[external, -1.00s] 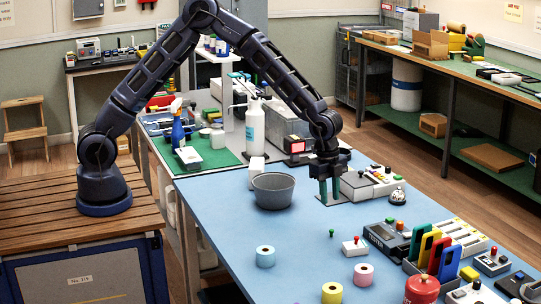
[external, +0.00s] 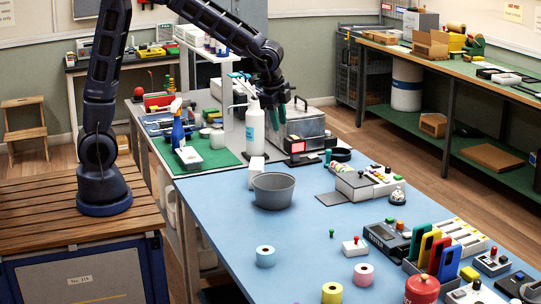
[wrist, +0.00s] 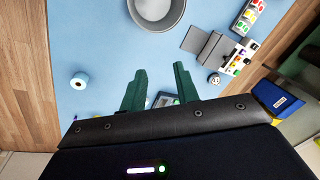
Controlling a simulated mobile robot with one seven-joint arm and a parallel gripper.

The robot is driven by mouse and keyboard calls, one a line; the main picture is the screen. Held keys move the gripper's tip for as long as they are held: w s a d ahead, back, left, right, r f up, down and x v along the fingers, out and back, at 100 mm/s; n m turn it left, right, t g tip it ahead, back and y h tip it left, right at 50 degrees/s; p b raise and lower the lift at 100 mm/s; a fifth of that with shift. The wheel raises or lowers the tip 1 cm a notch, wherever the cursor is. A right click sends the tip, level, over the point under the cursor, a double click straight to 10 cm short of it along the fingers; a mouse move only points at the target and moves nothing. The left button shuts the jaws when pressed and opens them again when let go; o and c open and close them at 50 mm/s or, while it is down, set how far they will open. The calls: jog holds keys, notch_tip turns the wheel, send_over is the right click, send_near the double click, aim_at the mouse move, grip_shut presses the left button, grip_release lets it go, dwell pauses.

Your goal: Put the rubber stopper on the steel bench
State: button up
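My gripper (external: 277,122) is raised over the back bench, above and in front of a grey metal case. Its two green fingers are apart in the wrist view (wrist: 158,85), and I see nothing held between them. I cannot pick out the rubber stopper for certain in either view. A dark round ring or dish (external: 341,155) and a small teal upright piece (external: 328,157) stand near the blue table's back edge. The back bench has a bare grey top (external: 216,98) beside a green mat; I take it as the steel bench.
A grey bowl (external: 273,191) stands on the blue table (external: 220,215). A white pump bottle (external: 255,130) and the grey metal case (external: 304,124) stand close to my gripper. Tape rolls (external: 265,256) and devices occupy the table's front and right. The table's left middle is clear.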

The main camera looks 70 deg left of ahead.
jog(key=s+a+r+n+t, duration=0.1)
jog(key=s+a+r+n, duration=0.3)
jog(key=s+a, duration=0.5)
jog(key=s+a+r+n, duration=0.4)
jog(key=s+a+r, duration=0.2)
jog(key=s+a, duration=0.3)
jog(key=s, duration=0.4)
jog(key=shift+a+r+t, duration=0.2)
jog(key=shift+r+t, duration=0.05)
jog(key=shift+t, duration=0.15)
jog(key=s+a+n, duration=0.1)
jog(key=s, duration=0.2)
jog(key=s+a+n, duration=0.1)
jog(key=s, duration=0.1)
jog(key=s+a+f, duration=0.1)
jog(key=s, duration=0.2)
jog(key=shift+s+a+n+t+h, duration=0.15)
jog(key=shift+s+n+t+h, duration=0.15)
jog(key=shift+n+h, duration=0.1)
